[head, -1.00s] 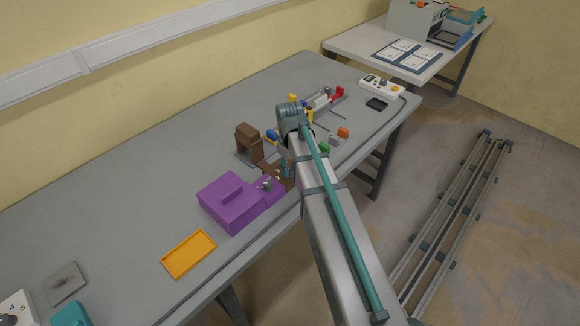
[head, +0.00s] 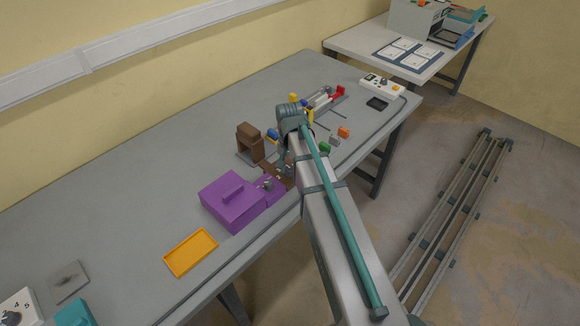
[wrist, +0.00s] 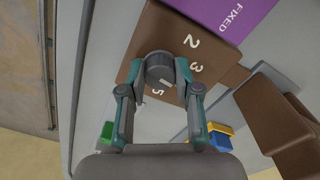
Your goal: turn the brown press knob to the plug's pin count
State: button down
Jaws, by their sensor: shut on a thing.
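The brown control box (wrist: 150,30) fills the middle of the wrist view, with white numerals 2, 3 and 5 on its top. A round dark grey knob (wrist: 158,66) stands on it with a pale mark on its lower right side, toward the 5. My gripper (wrist: 160,84) is shut on the knob, one finger on each side. The right finger covers part of the face between 3 and 5. In the head view the brown press (head: 250,138) stands behind my arm, which hides part of the control box (head: 275,172). I cannot identify the plug.
A purple box (head: 228,208) marked FIXED in the wrist view (wrist: 215,15) adjoins the brown box. An orange tray (head: 190,253) lies in front of it. Small coloured blocks (head: 344,132) lie beyond my arm. The table's left middle is clear.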

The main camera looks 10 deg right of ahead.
aim_at(290, 169)
jog(key=shift+m, duration=1.3)
jog(key=c, duration=0.8)
grip_release()
jog(key=shift+r, duration=0.1)
notch_tip(290, 169, up, 12)
jog(key=shift+f, duration=0.1)
